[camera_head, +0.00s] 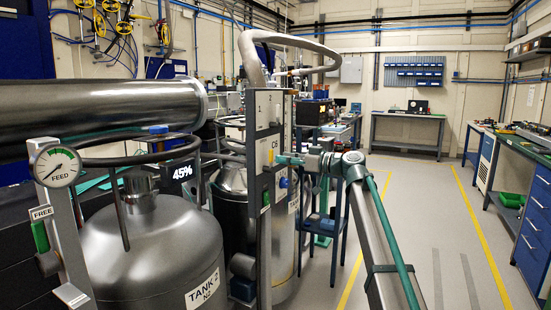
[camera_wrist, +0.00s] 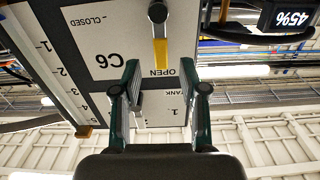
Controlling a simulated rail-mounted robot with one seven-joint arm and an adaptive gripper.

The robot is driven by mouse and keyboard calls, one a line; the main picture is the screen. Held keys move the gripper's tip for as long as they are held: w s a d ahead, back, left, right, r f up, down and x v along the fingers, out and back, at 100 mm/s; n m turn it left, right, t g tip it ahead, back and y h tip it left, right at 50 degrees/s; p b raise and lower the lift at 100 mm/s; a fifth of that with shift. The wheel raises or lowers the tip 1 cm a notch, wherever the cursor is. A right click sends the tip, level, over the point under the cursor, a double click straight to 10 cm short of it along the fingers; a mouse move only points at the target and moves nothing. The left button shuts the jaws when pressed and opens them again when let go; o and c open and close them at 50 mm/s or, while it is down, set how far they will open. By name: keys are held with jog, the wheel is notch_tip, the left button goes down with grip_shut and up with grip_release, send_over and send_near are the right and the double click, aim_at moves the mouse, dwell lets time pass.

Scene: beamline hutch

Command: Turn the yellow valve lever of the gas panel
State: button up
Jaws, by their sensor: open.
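The gas panel (camera_wrist: 105,55) is a pale plate marked C6, CLOSED and OPEN, appearing upside down in the wrist view. Its yellow valve lever (camera_wrist: 160,52) hangs from a dark round pivot in that view and points at the OPEN label. My gripper (camera_wrist: 160,72) is open, with its two green-and-dark fingers either side of the lever's free end. I cannot tell whether either finger touches it. In the head view the panel (camera_head: 265,151) stands on a post in the middle, and my gripper (camera_head: 284,159) reaches it from the right. The lever is not clear there.
A steel tank (camera_head: 150,250) and a dial gauge marked FEED (camera_head: 56,166) stand left of the panel. A second tank (camera_head: 229,190) is behind the post. A thick hose (camera_head: 250,60) arches above. The floor aisle (camera_head: 430,215) at right is clear.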

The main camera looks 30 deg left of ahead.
jog(key=d, duration=0.6)
jog(key=shift+w+d, duration=0.25)
jog(key=shift+w, duration=0.05)
